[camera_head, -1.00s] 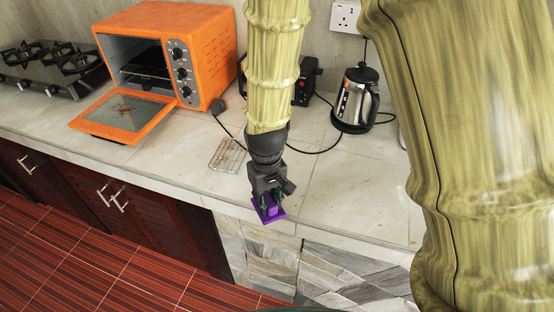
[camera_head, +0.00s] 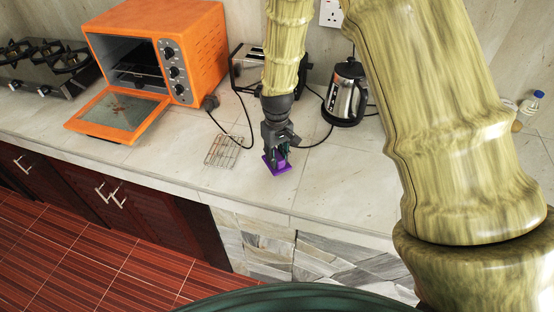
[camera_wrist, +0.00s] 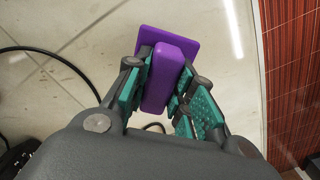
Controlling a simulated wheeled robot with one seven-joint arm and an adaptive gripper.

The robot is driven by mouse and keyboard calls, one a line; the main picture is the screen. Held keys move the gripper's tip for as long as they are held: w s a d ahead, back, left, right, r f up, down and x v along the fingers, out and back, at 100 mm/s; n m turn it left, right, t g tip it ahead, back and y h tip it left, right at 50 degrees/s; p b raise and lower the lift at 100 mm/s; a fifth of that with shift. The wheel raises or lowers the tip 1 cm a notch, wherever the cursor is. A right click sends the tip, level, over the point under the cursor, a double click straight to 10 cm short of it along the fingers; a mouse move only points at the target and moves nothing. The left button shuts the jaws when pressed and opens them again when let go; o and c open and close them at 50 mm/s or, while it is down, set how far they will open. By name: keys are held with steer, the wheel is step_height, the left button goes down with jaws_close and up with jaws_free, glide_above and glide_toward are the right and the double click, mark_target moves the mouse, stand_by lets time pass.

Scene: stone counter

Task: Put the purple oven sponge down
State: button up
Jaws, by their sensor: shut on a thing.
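The purple oven sponge (camera_head: 277,165) has a flat square base with a raised block on top. My gripper (camera_head: 279,150) is shut on that block, and the sponge is at or just above the stone counter (camera_head: 330,185); I cannot tell whether it touches. In the wrist view the sponge (camera_wrist: 163,75) lies between the teal finger pads of my gripper (camera_wrist: 160,90), with its base plate beyond them over pale counter tiles. Part of the block is hidden by the fingers.
An orange oven (camera_head: 165,50) with its door open stands left. A wire rack (camera_head: 222,151) lies just left of the sponge. A toaster (camera_head: 250,68) and a kettle (camera_head: 346,92) stand behind, with black cables around. The counter's front is clear.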

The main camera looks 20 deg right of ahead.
mark_target(277, 154)
steer(key=shift+f+p, duration=0.9)
steer(key=shift+f, duration=0.8)
steer(key=shift+f, duration=0.1)
steer(key=o, duration=1)
steer(key=shift+r+b, duration=2.05)
steer(key=shift+r, duration=4.05)
